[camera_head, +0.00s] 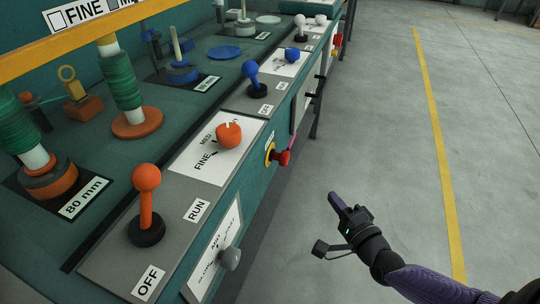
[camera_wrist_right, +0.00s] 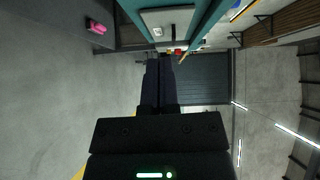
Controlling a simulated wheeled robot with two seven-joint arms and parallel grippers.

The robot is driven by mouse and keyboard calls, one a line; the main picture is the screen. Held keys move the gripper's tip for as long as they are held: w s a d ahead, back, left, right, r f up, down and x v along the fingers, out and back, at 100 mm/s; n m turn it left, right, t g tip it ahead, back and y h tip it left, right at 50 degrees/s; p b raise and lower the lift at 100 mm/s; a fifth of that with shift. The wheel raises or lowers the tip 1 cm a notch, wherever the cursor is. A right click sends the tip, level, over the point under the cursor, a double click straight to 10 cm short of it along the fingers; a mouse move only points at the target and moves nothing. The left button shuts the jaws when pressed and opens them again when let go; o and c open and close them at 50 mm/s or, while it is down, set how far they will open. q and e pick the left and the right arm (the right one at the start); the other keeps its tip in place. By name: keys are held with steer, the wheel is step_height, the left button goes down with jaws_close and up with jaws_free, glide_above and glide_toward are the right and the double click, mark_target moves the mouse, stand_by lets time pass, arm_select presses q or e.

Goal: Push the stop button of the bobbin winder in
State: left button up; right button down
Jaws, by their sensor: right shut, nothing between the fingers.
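A red mushroom-shaped stop button (camera_head: 281,157) on a yellow ring sticks out from the front face of the green winder bench (camera_head: 255,180), below the orange knob. Another red button with yellow (camera_head: 336,41) is farther along the same front. My right gripper (camera_head: 334,199) is shut and empty, over open floor, to the right of and lower in the picture than the near button, apart from it. In the right wrist view its dark fingers (camera_wrist_right: 159,78) lie together, pointing toward the bench, with a small red spot near their tips. My left gripper is not in view.
An orange lever (camera_head: 147,192) stands between OFF and RUN labels, near an orange dial (camera_head: 228,134). Blue and white controls follow farther along. A grey knob (camera_head: 230,258) is on the near front panel. The concrete floor (camera_head: 380,110) to the right is clear.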

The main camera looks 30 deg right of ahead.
mark_target(279, 157)
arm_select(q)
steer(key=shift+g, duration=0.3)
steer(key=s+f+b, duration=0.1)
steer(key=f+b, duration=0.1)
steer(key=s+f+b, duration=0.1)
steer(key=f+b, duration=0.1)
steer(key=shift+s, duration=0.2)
arm_select(e)
steer(key=w+a, duration=0.1)
steer(key=w, duration=1.2)
steer(key=shift+a+r, duration=0.25)
steer(key=shift+a, duration=0.15)
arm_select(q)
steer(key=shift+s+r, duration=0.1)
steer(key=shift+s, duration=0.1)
arm_select(e)
steer(key=shift+w, duration=0.15)
